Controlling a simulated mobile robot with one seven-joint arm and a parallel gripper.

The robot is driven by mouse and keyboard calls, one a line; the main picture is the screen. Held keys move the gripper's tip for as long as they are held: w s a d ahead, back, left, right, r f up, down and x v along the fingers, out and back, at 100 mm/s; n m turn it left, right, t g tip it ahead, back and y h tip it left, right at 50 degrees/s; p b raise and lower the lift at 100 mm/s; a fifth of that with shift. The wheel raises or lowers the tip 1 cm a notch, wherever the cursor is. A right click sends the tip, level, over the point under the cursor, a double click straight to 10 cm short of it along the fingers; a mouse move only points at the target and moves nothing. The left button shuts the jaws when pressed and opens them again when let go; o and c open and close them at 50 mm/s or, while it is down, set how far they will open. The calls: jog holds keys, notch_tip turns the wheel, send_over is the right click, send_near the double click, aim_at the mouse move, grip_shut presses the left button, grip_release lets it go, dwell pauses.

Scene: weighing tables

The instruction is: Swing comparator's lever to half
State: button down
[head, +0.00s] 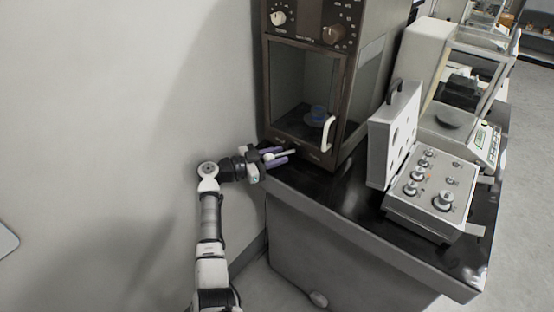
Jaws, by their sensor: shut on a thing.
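The comparator (300,37) is a tall brown cabinet with a glass front window, standing at the back left of the dark table. Knobs sit on its upper panel, and a white door handle (327,133) is at the window's lower right.
An open metal case (431,205) with several knobs on its panel and a raised lid (392,135) stands right of the comparator. A balance (462,133) and more instruments stand behind. The dark table's (350,207) front strip is clear. A bare wall is on the left.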

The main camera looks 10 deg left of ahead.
jog(key=shift+a, duration=0.1)
jog(key=c, duration=1.1)
grip_release()
jog(key=shift+c, duration=0.2)
jog(key=shift+r, duration=0.1)
notch_tip(320, 180, up, 20)
jog(key=b, duration=0.2)
